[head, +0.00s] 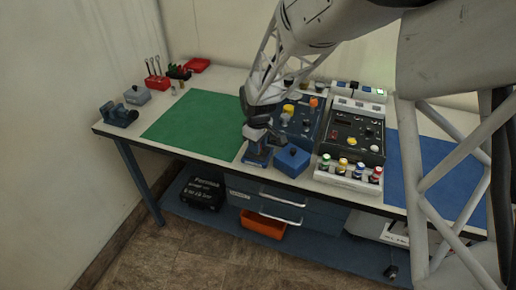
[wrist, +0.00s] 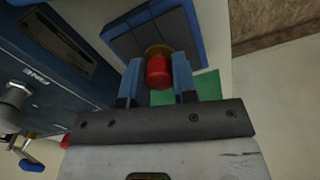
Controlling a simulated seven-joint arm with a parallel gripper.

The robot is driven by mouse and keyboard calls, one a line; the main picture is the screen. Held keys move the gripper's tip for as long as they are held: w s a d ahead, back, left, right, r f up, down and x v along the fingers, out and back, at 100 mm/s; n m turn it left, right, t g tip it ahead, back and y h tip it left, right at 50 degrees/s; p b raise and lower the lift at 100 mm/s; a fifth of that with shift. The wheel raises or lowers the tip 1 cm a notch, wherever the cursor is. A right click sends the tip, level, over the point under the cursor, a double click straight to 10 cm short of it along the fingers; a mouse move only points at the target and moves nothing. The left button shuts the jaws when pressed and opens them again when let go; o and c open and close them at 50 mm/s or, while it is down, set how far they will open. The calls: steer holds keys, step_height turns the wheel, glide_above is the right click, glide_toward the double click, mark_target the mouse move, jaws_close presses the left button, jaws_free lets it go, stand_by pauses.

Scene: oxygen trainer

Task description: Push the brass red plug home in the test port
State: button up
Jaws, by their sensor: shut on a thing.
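My gripper (wrist: 156,66) has its two blue fingers closed on either side of the red plug (wrist: 159,73), in the wrist view. The plug is a short red cylinder with a brass-coloured collar (wrist: 157,50) at its far end. Beyond it lies a blue block with dark tile-like faces (wrist: 130,28); I cannot tell whether the plug touches it. In the head view my gripper (head: 257,143) is low over the bench, left of the dark blue panel (head: 300,118); the plug is hidden there. I cannot make out the test port in either view.
A blue box (head: 292,160) stands close right of my gripper. A black control unit (head: 352,135) and a white rack of coloured-top bottles (head: 348,174) stand further right. A green mat (head: 190,122) is clear on the left. A knob (wrist: 15,98) juts from the panel side.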

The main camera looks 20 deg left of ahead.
steer(key=shift+r, duration=0.1)
steer(key=shift+r, duration=0.75)
step_height(320, 180, up, 2)
steer(key=s+d+r, duration=0.1)
steer(key=s+d, duration=0.8)
steer(key=s, duration=0.4)
steer(key=shift+r, duration=0.15)
steer(key=shift+d, duration=0.1)
steer(key=w+d+r, duration=0.1)
steer(key=w+r, duration=0.2)
steer(key=w, duration=1.1)
steer(key=w+d+r, duration=0.1)
steer(key=w+r, duration=0.2)
steer(key=w, duration=1.2)
steer(key=w+d+r, duration=0.1)
steer(key=w+r, duration=0.3)
steer(key=w, duration=1.1)
steer(key=shift+w+d, duration=0.15)
